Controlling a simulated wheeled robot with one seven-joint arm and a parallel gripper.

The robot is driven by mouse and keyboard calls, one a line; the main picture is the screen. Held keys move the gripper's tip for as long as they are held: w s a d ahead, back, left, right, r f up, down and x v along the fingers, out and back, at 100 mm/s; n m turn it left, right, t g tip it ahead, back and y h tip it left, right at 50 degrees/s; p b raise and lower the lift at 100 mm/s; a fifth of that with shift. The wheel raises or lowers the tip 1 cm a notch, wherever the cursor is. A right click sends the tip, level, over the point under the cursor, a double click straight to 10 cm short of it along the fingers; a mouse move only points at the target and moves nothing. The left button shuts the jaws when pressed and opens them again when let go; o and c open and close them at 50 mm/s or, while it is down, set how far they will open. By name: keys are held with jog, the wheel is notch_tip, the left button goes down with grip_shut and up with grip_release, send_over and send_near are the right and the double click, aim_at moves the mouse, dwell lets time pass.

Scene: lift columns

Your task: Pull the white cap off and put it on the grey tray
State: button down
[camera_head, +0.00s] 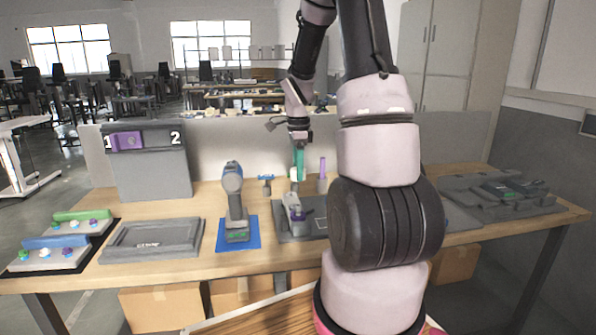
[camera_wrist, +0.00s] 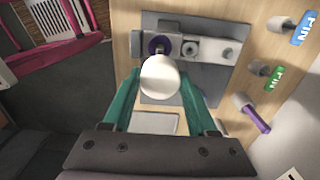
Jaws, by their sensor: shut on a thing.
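My gripper (camera_head: 298,176) is over the workbench with its green fingers pointing down. In the wrist view my gripper (camera_wrist: 161,75) is shut on the white cap (camera_wrist: 160,78), a round piece between the fingertips. The grey device (camera_head: 294,210) stands below on a dark grey base plate (camera_wrist: 215,78). A purple ring (camera_wrist: 158,42) on the device shows just past the cap. The cap appears to be above the device, but the exact gap is hard to tell. The grey tray (camera_head: 150,240) lies on the left of the bench, with no loose thing visible in it.
A cordless drill (camera_head: 235,200) stands on a blue mat between tray and device. Panels with coloured knobs (camera_head: 65,240) are at far left, and an upright grey board (camera_head: 148,175) is behind the tray. Pin holders (camera_wrist: 258,112) stand beside the plate. Dark grey trays (camera_head: 500,195) lie at right.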

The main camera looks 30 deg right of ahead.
jog(key=shift+r, duration=0.1)
dwell(0.3)
jog(key=shift+r, duration=2.4)
